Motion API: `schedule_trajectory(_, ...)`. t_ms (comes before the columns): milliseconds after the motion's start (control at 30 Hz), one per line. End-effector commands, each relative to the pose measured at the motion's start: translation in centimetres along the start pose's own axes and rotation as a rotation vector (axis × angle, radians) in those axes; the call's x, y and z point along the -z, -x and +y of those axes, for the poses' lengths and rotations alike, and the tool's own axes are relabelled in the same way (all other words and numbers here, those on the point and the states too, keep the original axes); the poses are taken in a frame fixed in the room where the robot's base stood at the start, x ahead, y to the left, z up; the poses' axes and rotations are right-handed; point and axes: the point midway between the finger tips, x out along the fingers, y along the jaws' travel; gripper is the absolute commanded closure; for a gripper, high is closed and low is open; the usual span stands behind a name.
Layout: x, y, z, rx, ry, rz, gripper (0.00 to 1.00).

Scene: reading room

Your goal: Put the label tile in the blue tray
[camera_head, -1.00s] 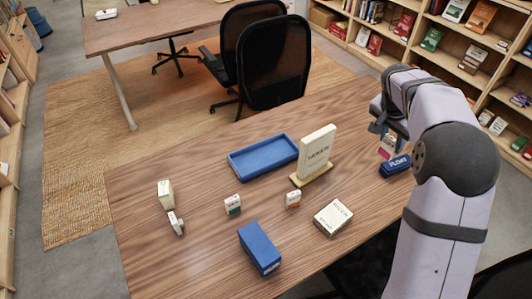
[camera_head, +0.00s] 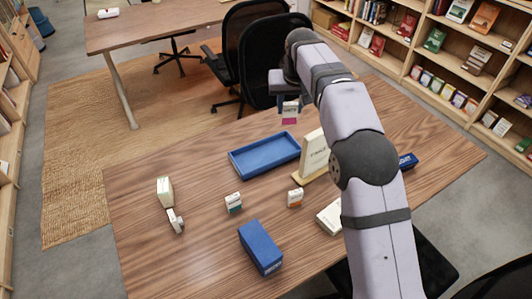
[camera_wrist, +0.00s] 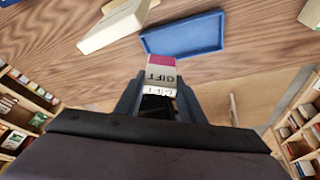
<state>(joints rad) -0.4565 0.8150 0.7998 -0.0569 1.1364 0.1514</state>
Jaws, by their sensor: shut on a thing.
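My gripper (camera_head: 287,101) is shut on a label tile (camera_head: 290,112), a small white block with a magenta band. In the wrist view the tile (camera_wrist: 160,78) reads "GIFT" and sits between the fingers. The blue tray (camera_head: 238,172) lies on the wooden table at its far side and looks empty. It also shows in the wrist view (camera_wrist: 150,47), beyond the tile. In the head view the tile is held above the table, up and right of the tray, apart from it.
A cream sign on a stand (camera_head: 314,152) stands right of the tray. Other tiles, one teal-banded (camera_head: 233,203) and one orange-banded (camera_head: 295,197), stand in front. A blue box (camera_head: 260,248), a white box (camera_head: 329,218) and a dark blue block (camera_head: 408,161) also lie on the table.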

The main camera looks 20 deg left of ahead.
Motion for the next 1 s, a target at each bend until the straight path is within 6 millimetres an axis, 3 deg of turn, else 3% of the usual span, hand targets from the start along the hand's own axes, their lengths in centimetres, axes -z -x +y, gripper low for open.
schedule_trajectory(33, 0.0, -0.3, -2.5, 0.031, 0.071, 0.001, 0.87)
schedule_trajectory(133, 0.0, -0.2, -5.9, 0.077, 0.184, 0.001, 0.87)
schedule_trajectory(400, -0.5, 0.1, -10.8, 0.146, 0.352, 0.000, 0.87)
schedule_trajectory(700, -1.0, 0.2, -13.3, 0.180, 0.437, -0.001, 0.87)
schedule_trajectory(1000, -1.7, -1.6, -13.1, 0.178, 0.432, -0.004, 0.87)
